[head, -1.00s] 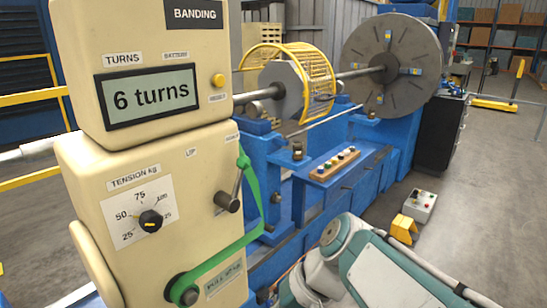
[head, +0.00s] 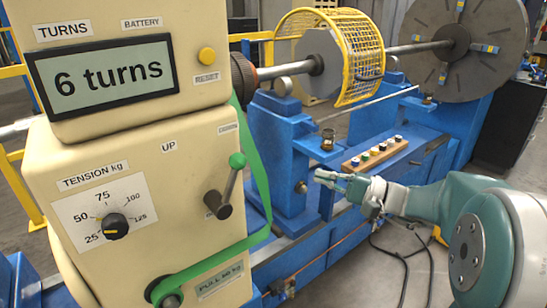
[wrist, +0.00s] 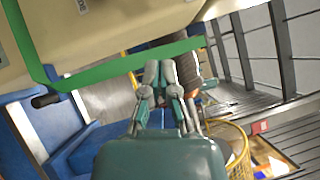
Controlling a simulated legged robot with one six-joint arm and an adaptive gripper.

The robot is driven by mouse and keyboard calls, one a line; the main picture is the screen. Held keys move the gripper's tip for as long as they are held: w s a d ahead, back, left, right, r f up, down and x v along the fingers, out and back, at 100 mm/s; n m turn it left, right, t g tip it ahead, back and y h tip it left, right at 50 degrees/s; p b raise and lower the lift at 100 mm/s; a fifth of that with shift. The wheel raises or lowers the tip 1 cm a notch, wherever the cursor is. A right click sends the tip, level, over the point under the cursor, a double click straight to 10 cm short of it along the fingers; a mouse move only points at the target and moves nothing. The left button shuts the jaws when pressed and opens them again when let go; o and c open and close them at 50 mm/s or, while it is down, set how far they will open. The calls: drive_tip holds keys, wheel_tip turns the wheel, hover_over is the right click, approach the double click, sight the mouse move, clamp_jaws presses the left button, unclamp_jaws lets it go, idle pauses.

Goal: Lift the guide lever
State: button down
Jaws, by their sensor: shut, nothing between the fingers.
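A green band (head: 258,170) runs down behind the knob to a roller at the bottom. My gripper (head: 318,180) is shut and empty, to the right of the lever and apart from it.
The blue machine bed (head: 300,230) stands behind my gripper, with a button strip (head: 374,152) on it. A yellow cage guard (head: 358,55) and large grey disc (head: 455,40) are farther back.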

drive_tip(key=s+a+x, duration=0.1)
drive_tip(key=s+x, duration=0.1)
drive_tip(key=x, duration=1)
drive_tip(key=shift+s+a+r, duration=0.2)
drive_tip(key=shift+a+r, duration=0.1)
drive_tip(key=shift+r, duration=0.05)
drive_tip(key=shift+a, duration=0.1)
